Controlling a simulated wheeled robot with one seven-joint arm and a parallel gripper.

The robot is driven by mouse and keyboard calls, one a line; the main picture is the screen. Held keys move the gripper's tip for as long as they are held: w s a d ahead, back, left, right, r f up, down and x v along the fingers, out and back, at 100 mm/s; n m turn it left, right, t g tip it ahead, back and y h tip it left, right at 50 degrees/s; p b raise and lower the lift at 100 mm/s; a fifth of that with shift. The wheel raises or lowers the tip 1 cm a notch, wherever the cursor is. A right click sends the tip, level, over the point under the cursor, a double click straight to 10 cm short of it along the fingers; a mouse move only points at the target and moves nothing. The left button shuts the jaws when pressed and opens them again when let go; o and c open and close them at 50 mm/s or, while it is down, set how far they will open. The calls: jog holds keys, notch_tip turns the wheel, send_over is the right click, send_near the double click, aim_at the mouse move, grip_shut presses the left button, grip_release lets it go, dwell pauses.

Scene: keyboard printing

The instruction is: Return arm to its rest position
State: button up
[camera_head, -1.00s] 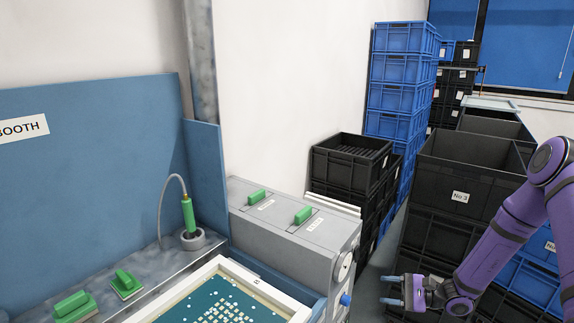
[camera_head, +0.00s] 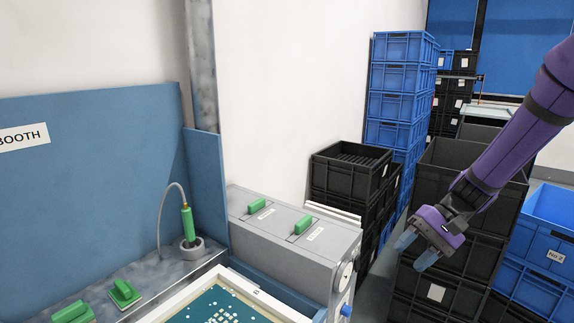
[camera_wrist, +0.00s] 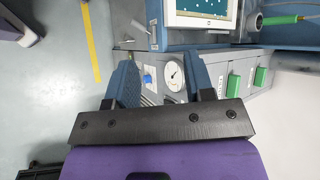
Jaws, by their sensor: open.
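My purple arm comes in from the right edge of the head view. My gripper (camera_head: 418,250) is in front of the stacked black crates, with its blue-grey fingers apart and nothing between them. In the wrist view my gripper (camera_wrist: 163,90) also shows open and empty. Past its fingers lie a grey cabinet with a round gauge (camera_wrist: 174,75) and a blue knob. The gripper is to the right of the cabinet (camera_head: 290,240) and apart from it in the head view.
Black crates (camera_head: 455,155) stand stacked behind my arm, with blue crates (camera_head: 547,245) at the right. A tall blue stack (camera_head: 402,78) is farther back. The framed teal panel (camera_head: 205,308) and a booth bench with green-handled tools (camera_head: 124,293) are at the left.

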jog(key=s+d+r+n+t+h, duration=0.2)
jog(key=s+r+t+h, duration=0.1)
jog(key=s+r, duration=0.6)
jog(key=s+d+r+n+t+h, duration=0.1)
jog(key=s+r+t+h, duration=0.3)
jog(key=s+r, duration=0.5)
jog(key=shift+s+d+n+t+h, duration=0.3)
jog(key=shift+s+d+n+h, duration=0.15)
jog(key=shift+h, duration=0.35)
